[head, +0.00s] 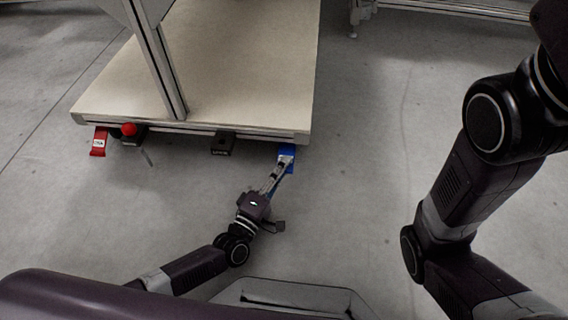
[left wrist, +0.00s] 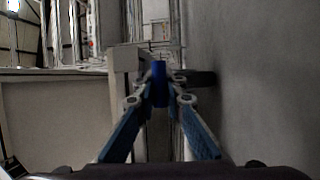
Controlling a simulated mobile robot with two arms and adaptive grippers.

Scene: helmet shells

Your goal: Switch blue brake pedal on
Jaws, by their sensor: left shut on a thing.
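The blue brake pedal (head: 287,151) sits under the front right corner of the white cart. In the left wrist view the blue pedal (left wrist: 158,70) shows between the fingertips. My left gripper (head: 284,164) reaches forward to it, and its two fingers (left wrist: 159,92) are shut on it. The fingers cover part of the pedal in the head view. Whether the pedal is up or pressed cannot be told. My right arm comes in at the right, and its gripper is out of view.
The white cart (head: 230,75) has a grey upright post (head: 163,65). Along its front edge are a red pedal (head: 98,143), a red knob (head: 129,129) and a black block (head: 223,143). The grey floor (head: 375,200) to the right is clear.

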